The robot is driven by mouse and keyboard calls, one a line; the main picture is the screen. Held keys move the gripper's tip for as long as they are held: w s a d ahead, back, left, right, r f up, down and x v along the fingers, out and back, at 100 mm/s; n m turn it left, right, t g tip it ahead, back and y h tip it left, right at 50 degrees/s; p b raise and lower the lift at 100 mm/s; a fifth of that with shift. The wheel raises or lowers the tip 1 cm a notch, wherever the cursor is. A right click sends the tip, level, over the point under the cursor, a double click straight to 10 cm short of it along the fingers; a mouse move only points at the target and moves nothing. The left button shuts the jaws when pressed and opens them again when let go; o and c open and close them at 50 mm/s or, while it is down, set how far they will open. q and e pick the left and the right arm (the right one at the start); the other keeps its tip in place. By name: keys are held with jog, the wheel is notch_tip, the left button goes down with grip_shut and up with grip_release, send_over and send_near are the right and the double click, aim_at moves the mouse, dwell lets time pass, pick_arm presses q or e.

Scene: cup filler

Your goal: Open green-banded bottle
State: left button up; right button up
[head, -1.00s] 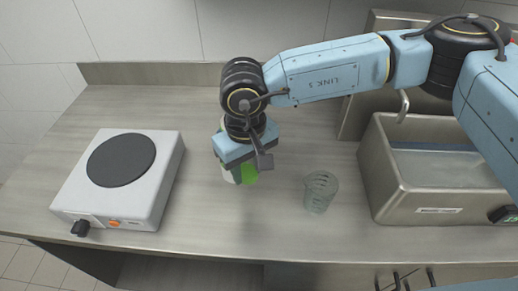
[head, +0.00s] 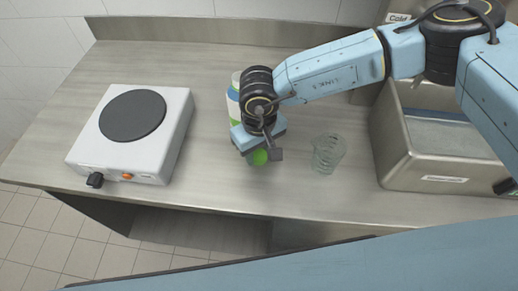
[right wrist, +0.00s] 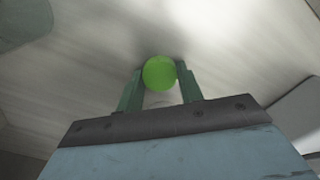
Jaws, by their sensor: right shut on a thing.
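My right gripper (head: 261,153) is low over the middle of the counter. It is shut on a round green cap (right wrist: 160,72), which sits between the two fingers in the right wrist view; the green also shows under the gripper in the head view (head: 259,157). Whether the green cap sits on a bottle is unclear, as the gripper covers what is beneath. My left gripper is out of view.
A clear cup (head: 328,153) stands to the right of the gripper. A hot plate (head: 88,150) is at the left and a metal sink (head: 435,172) at the right. A blue arm link of mine crosses the bottom. The counter between hot plate and gripper is free.

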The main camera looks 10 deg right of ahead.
aim_at(259, 155)
jog(key=shift+f, duration=0.2)
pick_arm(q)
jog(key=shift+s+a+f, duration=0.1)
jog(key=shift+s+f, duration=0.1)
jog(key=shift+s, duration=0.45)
pick_arm(e)
jog(key=o, duration=1.1)
jog(key=shift+r, duration=0.1)
jog(key=shift+r, duration=0.3)
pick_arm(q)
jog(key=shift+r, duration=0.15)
pick_arm(e)
notch_tip(259, 155, up, 12)
jog(key=shift+f, duration=0.15)
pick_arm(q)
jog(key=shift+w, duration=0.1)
